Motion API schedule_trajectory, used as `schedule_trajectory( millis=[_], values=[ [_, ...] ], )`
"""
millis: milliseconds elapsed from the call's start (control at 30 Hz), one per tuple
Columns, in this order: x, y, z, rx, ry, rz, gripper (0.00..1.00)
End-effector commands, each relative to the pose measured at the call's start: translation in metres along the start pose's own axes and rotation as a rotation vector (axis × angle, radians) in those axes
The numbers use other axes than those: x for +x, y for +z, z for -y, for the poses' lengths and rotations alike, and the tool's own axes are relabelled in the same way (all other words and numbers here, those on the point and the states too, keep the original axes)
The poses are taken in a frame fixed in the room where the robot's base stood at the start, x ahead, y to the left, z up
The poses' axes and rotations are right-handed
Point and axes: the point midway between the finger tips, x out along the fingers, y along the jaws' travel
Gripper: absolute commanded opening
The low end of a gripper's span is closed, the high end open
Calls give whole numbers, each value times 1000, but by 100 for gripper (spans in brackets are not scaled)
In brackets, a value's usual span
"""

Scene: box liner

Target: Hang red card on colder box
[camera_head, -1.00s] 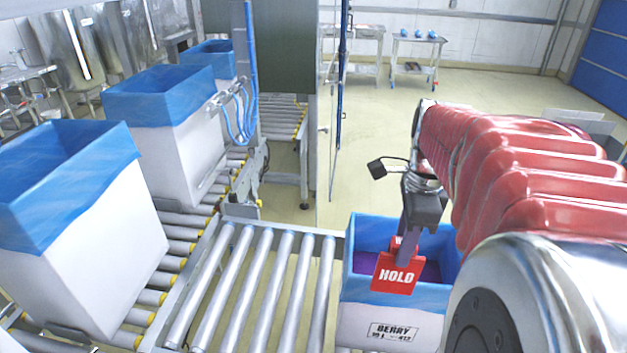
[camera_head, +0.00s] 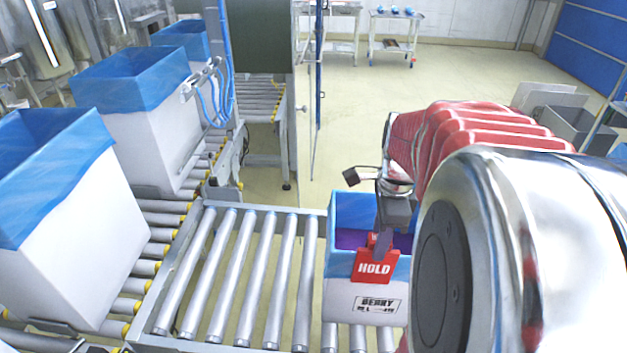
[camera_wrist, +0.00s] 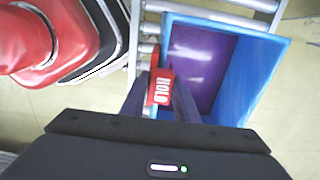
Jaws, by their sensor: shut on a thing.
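The red card (camera_head: 373,266) reads HOLD in white. My gripper (camera_head: 382,243) is shut on its upper part. In the head view the card hangs upright in front of the near side of a blue-lined white box (camera_head: 341,301) with a BERRY label. The card also shows between my fingers in the wrist view (camera_wrist: 160,88), at the left wall of the box's blue liner (camera_wrist: 262,80). Purple contents (camera_wrist: 205,65) fill part of that box. I cannot tell whether the card touches the rim. No temperature reading shows on any box.
Several white boxes with blue liners (camera_head: 70,215) stand on the roller conveyor at left. The rollers (camera_head: 240,270) left of the BERRY box are empty. A frame with blue hoses (camera_head: 212,95) stands behind them. A grey bin (camera_head: 580,130) is at the right.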

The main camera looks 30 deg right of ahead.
Motion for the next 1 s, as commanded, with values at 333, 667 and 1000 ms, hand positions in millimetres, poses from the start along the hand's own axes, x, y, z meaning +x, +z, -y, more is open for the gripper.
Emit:
schedule_trajectory(
  millis=[333, 667, 1000],
  values=[
    [23, -2, -1, 1, 1, 0, 13],
    [28, -2, 0, 1, 0, 0, 13],
    [28, -2, 0, 2, 0, 0, 42]
  ],
)
